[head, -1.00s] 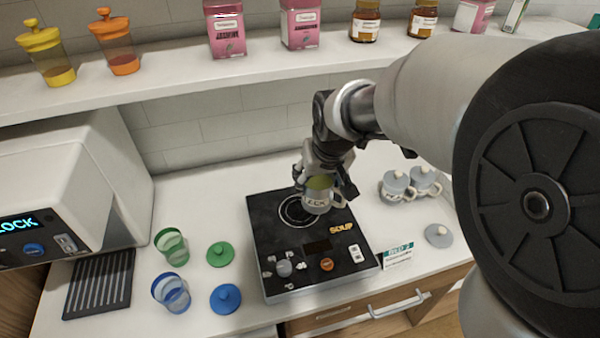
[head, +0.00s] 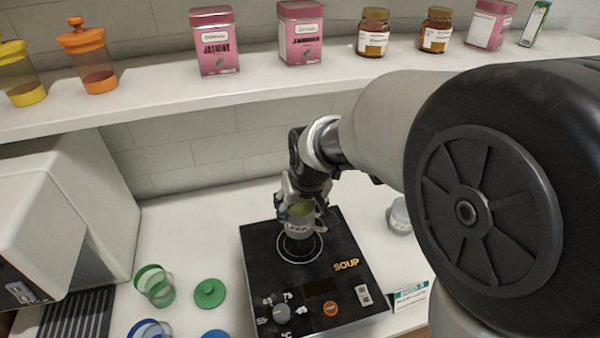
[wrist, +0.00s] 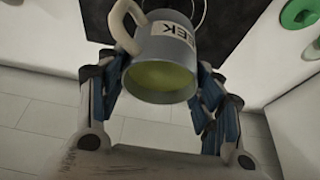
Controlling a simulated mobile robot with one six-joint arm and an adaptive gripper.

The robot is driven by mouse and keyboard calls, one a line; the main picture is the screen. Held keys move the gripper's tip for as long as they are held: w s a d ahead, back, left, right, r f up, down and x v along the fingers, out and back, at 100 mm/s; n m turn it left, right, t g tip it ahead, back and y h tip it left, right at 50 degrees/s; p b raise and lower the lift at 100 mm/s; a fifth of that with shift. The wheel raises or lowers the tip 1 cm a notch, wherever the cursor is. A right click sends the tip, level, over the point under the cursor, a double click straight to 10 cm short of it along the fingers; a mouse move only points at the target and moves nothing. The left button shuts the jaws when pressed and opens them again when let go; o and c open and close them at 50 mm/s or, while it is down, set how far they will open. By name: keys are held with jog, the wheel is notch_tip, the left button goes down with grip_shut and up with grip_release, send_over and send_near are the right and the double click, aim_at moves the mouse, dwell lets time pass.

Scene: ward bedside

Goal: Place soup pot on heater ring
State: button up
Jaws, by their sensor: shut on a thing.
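The soup pot (head: 299,229) is a small grey pot with a side handle, a white label ending in "EEK" and green soup inside. My gripper (head: 301,205) is shut on it. In the wrist view, the pot (wrist: 172,52) sits between the two fingers of my gripper (wrist: 160,88), with its open top facing the camera. The heater ring (head: 300,258) is a thin pale circle on the black soup heater (head: 262,265). The pot covers the ring's far part in the head view and looks held slightly above it; the exact gap is hard to tell.
Green and blue cups with lids (head: 209,293) stand left of the heater. A grey pot (head: 400,215) is partly hidden behind my arm at right. A white machine (head: 60,210) stands at far left. A shelf (head: 250,92) with tins and jars runs above.

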aim_at(300, 223)
jog(key=shift+f+b, duration=0.95)
jog(key=shift+f, duration=2.25)
jog(key=shift+f, duration=0.2)
jog(key=o, duration=1.3)
jog(key=shift+r, duration=0.15)
